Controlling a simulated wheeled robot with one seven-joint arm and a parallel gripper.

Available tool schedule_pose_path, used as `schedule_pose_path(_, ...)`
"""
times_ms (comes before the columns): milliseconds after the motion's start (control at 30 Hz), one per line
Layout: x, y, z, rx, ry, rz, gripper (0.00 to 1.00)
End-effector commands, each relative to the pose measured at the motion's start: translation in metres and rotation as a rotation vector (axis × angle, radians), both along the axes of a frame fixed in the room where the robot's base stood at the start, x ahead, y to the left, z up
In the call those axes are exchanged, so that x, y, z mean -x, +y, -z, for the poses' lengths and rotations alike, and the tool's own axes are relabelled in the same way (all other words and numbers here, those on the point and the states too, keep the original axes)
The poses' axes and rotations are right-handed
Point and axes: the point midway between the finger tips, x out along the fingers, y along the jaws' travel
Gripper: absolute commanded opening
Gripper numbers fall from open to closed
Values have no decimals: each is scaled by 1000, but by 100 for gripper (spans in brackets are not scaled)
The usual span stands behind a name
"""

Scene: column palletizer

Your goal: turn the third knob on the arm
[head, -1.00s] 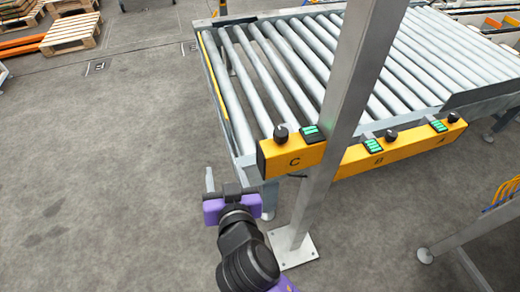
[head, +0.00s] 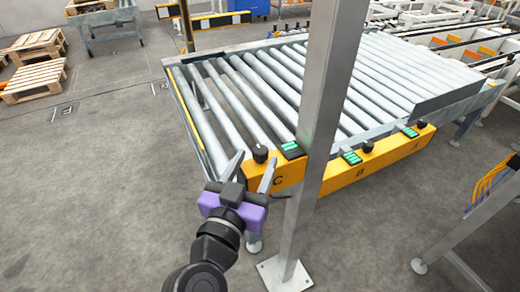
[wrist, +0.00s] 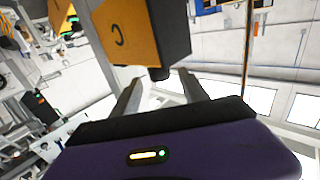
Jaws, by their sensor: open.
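The yellow arm (head: 341,181) is a long bar along the front of the roller conveyor, with black knobs beside green displays. The knob on its left end, by letter C (head: 260,153), is the one nearest my gripper. The middle knob, by B (head: 367,147), and the right knob (head: 421,124) stand farther along. My gripper (head: 254,164) is open and empty, its two fingers appearing on either side of the C knob. In the wrist view, the C knob (wrist: 159,74) shows between the fingertips; I cannot tell whether they touch it.
A grey metal post (head: 319,120) stands in front of the bar, just right of letter C, on a bolted foot plate. The roller conveyor (head: 225,110) lies behind the bar. Floor to the left is clear up to wooden pallets (head: 36,80). A grey frame stands at right.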

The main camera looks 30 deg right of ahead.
Motion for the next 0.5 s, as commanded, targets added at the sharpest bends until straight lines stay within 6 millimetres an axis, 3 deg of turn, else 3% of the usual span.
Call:
schedule_pose_path(200, -21, -21, -1, 0, 0, 1, 52)
schedule_pose_path(500, -29, -29, 0, -1, 1, -2, 52)
